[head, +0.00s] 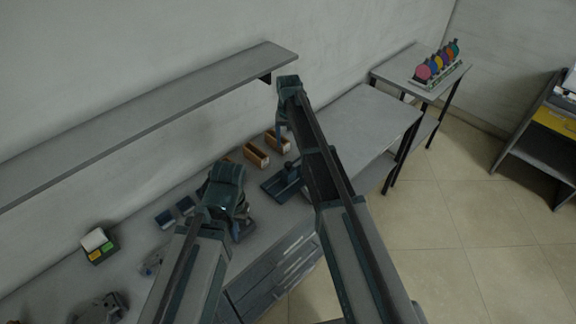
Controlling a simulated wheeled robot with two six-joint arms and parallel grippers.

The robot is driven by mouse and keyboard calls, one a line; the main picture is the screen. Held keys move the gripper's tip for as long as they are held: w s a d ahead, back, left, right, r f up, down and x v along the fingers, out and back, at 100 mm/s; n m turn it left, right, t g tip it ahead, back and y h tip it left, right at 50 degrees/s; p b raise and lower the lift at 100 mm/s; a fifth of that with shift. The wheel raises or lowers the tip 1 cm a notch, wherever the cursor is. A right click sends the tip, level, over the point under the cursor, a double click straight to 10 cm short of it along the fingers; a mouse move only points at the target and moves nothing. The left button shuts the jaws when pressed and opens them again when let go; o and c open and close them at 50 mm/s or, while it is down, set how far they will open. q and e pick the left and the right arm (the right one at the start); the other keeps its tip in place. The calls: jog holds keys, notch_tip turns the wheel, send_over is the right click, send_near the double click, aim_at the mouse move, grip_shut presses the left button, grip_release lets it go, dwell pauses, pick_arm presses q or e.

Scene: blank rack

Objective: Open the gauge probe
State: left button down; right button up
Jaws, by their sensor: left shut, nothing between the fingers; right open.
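A dark stand with a flat base plate (272,187) and an upright part sits on the workbench, partly behind my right arm. It may hold the gauge probe, but I cannot make out the probe or whether it is open or closed. My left gripper (243,226) is low over the bench, left of and nearer than the stand; its fingers are largely hidden by its wrist, and it is shut with nothing in it. My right gripper (282,134) points down beyond the stand, near the wooden bins; it is open and empty.
Small wooden bins (255,156) line the back of the bench. Dark blue pads (166,218), a green box with cards (98,246) and a grey device (103,307) lie left. A wall shelf (150,115) overhangs. The bench's right end (365,120) is clear.

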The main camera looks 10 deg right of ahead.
aim_at(288, 164)
notch_tip(288, 164, down, 11)
jog(key=b, duration=0.9)
jog(key=shift+r+b, duration=0.2)
jog(key=shift+b, duration=0.1)
grip_shut()
dwell(0.7)
